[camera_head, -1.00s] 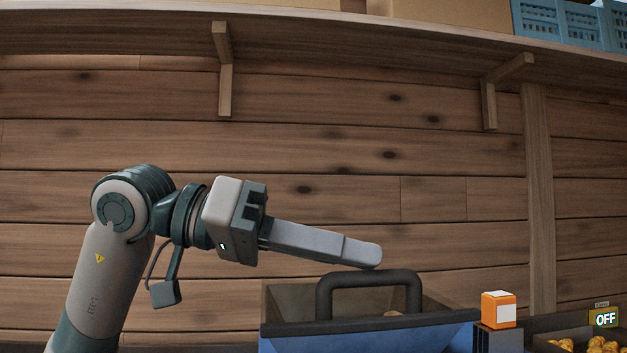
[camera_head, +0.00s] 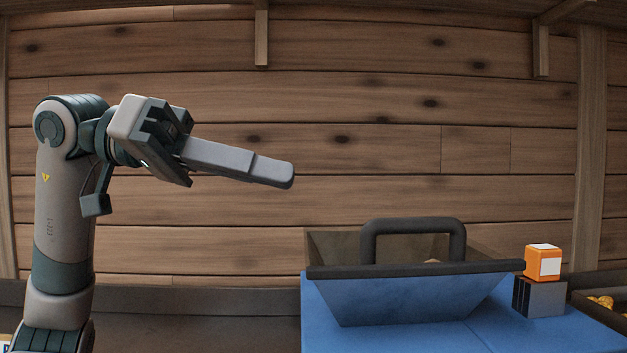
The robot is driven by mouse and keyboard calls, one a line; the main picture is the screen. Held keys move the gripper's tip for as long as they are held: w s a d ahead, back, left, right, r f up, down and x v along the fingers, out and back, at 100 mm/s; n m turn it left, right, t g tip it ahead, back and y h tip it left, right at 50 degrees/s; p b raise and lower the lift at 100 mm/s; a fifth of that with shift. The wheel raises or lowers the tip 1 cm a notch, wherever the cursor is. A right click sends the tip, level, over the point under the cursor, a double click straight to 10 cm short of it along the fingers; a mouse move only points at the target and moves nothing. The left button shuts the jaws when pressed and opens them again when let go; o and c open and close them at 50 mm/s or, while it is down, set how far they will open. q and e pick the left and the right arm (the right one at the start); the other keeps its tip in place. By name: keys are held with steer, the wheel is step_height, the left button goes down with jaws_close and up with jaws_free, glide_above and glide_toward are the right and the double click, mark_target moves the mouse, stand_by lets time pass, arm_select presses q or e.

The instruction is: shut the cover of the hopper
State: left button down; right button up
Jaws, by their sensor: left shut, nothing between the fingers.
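The hopper is at lower right of centre in the head view. Its open-topped brown bin (camera_head: 332,246) shows behind a sloping blue front panel (camera_head: 415,299). A dark bar (camera_head: 340,272) edges the panel's top, and a black arched handle (camera_head: 413,227) rises above it. Something tan shows inside the bin through the handle; the cover stands open. My left gripper (camera_head: 285,175) is shut and empty, its fingers pointing right, up and left of the handle and apart from it. My right gripper is out of view.
An orange-and-white cube (camera_head: 541,261) sits on a grey block (camera_head: 540,297) right of the hopper, on a blue surface (camera_head: 460,333). A crate (camera_head: 598,309) with chestnuts is at the right edge. A plank wall (camera_head: 360,90) stands behind. The space between gripper and handle is clear.

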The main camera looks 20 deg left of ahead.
arm_select(q)
steer(key=shift+v, duration=1.6)
